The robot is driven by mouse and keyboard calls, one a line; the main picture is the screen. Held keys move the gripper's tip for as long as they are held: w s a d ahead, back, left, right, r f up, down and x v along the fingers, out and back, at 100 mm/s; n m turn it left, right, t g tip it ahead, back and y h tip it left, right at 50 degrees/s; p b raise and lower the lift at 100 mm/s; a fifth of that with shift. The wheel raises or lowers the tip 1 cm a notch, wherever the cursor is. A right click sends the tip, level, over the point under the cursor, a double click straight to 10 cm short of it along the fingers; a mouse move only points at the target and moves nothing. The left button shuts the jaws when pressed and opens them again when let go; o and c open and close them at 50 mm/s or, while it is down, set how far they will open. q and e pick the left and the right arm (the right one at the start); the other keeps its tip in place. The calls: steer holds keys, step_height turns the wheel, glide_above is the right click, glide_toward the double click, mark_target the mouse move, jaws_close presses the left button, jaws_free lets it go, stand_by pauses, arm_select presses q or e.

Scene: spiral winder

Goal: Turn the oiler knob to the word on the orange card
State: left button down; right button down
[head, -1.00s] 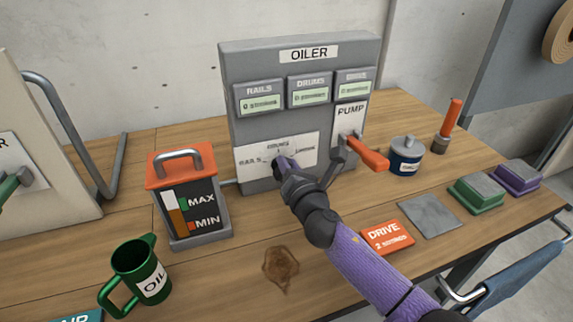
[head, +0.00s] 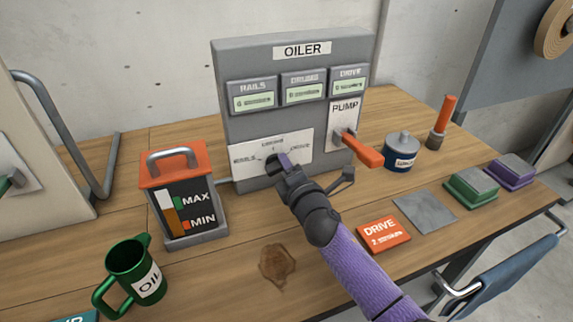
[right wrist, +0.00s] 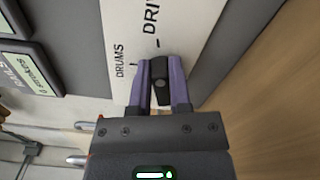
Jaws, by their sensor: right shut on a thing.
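The grey oiler (head: 225,110) stands at the back of the bench. Its white dial plate (head: 243,140) has marks for RAILS, DRUMS and DRIVE. My right gripper (head: 280,160) is at the plate and hides most of the knob in the head view. In the right wrist view the purple fingers (right wrist: 161,90) are shut on the black knob (right wrist: 161,78), one on each side. The knob's upper end lies towards the DRIVE tick, right of the DRUMS tick. The orange card (head: 384,235) lies on the bench and reads DRIVE, with a smaller line below. My left gripper is not in view.
The orange PUMP lever (head: 362,149) sticks out just right of the dial. An oil gauge tank (head: 182,195) and a green oil jug (head: 132,270) stand left. A blue tin (head: 401,155), a grey plate (head: 424,212) and green and purple blocks (head: 470,188) are right.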

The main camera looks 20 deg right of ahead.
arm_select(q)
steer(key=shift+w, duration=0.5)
arm_select(e)
steer(key=c, duration=0.6)
jaws_free()
steer(key=shift+o, duration=0.2)
steer(key=shift+s, duration=0.35)
steer(key=s+p, duration=0.1)
steer(key=s, duration=0.3)
steer(key=s+p, duration=0.1)
steer(key=s, duration=0.3)
steer(key=shift+s+d, duration=0.2)
steer(key=shift+s, duration=0.45)
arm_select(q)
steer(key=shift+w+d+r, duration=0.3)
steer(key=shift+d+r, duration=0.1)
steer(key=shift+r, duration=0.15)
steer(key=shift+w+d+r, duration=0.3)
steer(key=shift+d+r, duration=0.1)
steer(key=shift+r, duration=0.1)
